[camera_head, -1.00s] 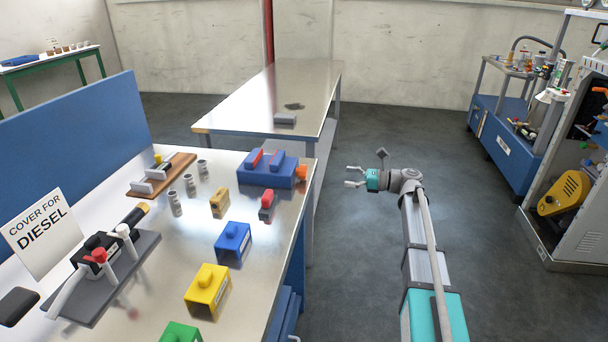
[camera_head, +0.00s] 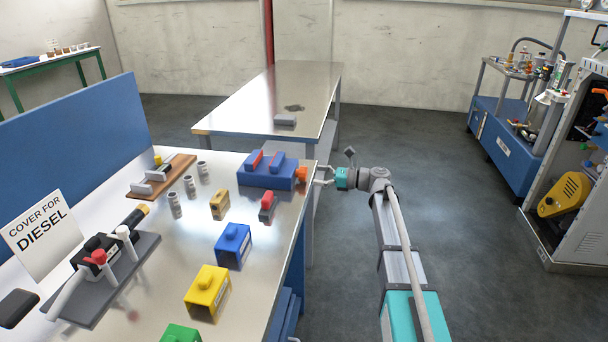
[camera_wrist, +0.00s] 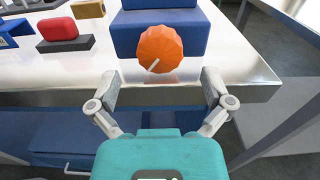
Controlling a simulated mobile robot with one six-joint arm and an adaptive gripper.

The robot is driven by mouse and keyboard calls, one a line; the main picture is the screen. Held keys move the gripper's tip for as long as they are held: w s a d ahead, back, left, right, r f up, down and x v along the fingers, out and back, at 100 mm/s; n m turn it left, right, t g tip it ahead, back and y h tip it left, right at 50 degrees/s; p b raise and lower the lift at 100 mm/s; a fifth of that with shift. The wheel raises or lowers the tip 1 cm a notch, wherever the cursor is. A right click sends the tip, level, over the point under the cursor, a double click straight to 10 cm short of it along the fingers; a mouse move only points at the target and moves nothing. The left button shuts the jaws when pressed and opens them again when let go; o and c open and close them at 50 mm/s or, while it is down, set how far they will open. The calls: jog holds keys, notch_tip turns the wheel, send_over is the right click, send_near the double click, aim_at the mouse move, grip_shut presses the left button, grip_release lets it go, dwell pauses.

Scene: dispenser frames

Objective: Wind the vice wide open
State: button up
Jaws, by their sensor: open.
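The vice (camera_head: 266,178) is a blue block on the bench near its right edge, with two upright blue jaws (camera_head: 277,160) that have red parts. A gap shows between the jaws. Its orange knob (camera_head: 301,174) faces right towards my gripper (camera_head: 325,175). In the wrist view the faceted orange knob (camera_wrist: 160,48) bears a pale line slanting down to the left, and part of the blue body (camera_wrist: 155,12) shows behind it. My gripper (camera_wrist: 161,88) is open and empty, its fingers spread wide. The knob lies ahead, roughly centred between them, with no contact visible.
The metal bench top (camera_head: 270,235) ends just below the knob in the wrist view. A small red-topped block (camera_head: 267,205) and a blue box (camera_head: 233,246) stand nearby. A second table (camera_head: 270,95) is behind.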

aim_at(304, 174)
jog(key=shift+w+a, duration=0.25)
jog(key=shift+a, duration=0.9)
jog(key=shift+w+a, duration=0.2)
jog(key=shift+a, duration=0.9)
jog(key=c, duration=1.1)
jog(key=shift+c, duration=0.2)
jog(key=shift+n, duration=3)
jog(key=o, duration=1.1)
jog(key=shift+s, duration=0.1)
